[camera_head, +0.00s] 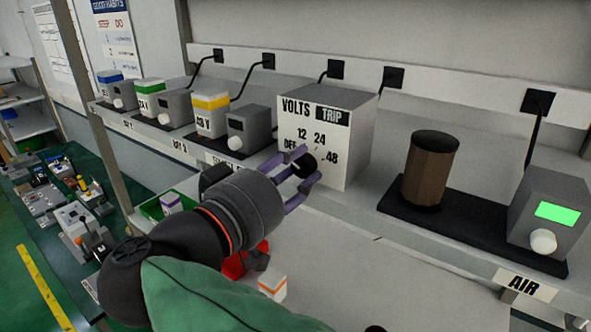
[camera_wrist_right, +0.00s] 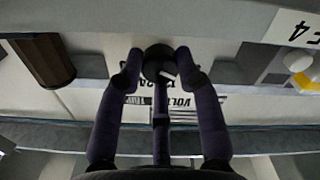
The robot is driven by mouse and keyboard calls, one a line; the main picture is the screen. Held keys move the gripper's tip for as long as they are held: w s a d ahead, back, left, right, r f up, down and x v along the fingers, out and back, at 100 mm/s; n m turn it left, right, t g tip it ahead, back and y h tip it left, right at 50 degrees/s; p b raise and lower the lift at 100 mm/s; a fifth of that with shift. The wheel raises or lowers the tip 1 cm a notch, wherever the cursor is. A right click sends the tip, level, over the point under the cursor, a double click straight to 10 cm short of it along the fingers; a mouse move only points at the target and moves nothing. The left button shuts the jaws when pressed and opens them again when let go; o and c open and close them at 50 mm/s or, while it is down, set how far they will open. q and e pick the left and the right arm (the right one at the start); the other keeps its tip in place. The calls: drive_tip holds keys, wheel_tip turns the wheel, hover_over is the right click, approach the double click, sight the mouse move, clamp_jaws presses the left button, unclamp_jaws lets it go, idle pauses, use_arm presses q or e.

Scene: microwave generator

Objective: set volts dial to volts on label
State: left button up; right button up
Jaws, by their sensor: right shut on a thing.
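The volts dial (camera_head: 304,165) is a black knob on the front of a white box marked VOLTS and TRIP (camera_head: 345,135). Its printed settings read OFF, 12, 24 and 48. My right gripper (camera_head: 301,176), with purple fingers, is shut on the dial; its fingers hide part of it and I cannot tell where it points. In the right wrist view, which is upside down, the fingers sit on both sides of the black dial (camera_wrist_right: 158,62). A small white box with an orange band (camera_head: 272,285) is below my arm; no volts figure is legible on it. My left gripper is not in view.
Grey units with white knobs and white boxes with a blue, green (camera_head: 150,96) or yellow (camera_head: 210,112) band line the shelf at left. A brown cylinder (camera_head: 430,170) and a grey unit with a green screen (camera_head: 552,212) stand on a black base at right.

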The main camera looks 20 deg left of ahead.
drive_tip(key=m, duration=0.2)
drive_tip(key=shift+r+m, duration=0.2)
drive_tip(key=shift+m, duration=0.2)
drive_tip(key=m, duration=0.2)
drive_tip(key=shift+d+m+b, duration=0.1)
drive_tip(key=shift+m+b, duration=0.3)
drive_tip(key=m+b, duration=0.1)
drive_tip(key=m, duration=0.2)
drive_tip(key=shift+m, duration=0.3)
drive_tip(key=m+b, duration=0.1)
drive_tip(key=m, duration=0.1)
drive_tip(key=shift+d+m+b, duration=0.1)
drive_tip(key=shift+m+b, duration=0.3)
drive_tip(key=m+b, duration=0.2)
drive_tip(key=m, duration=0.1)
drive_tip(key=shift+m, duration=0.3)
drive_tip(key=m+b, duration=0.2)
drive_tip(key=m, duration=0.1)
drive_tip(key=shift+m+b, duration=0.3)
drive_tip(key=m+b, duration=0.2)
drive_tip(key=m, duration=0.1)
drive_tip(key=shift+f+m, duration=0.1)
drive_tip(key=shift+m, duration=0.2)
drive_tip(key=shift+m+b, duration=1.05)
drive_tip(key=shift+m, duration=0.55)
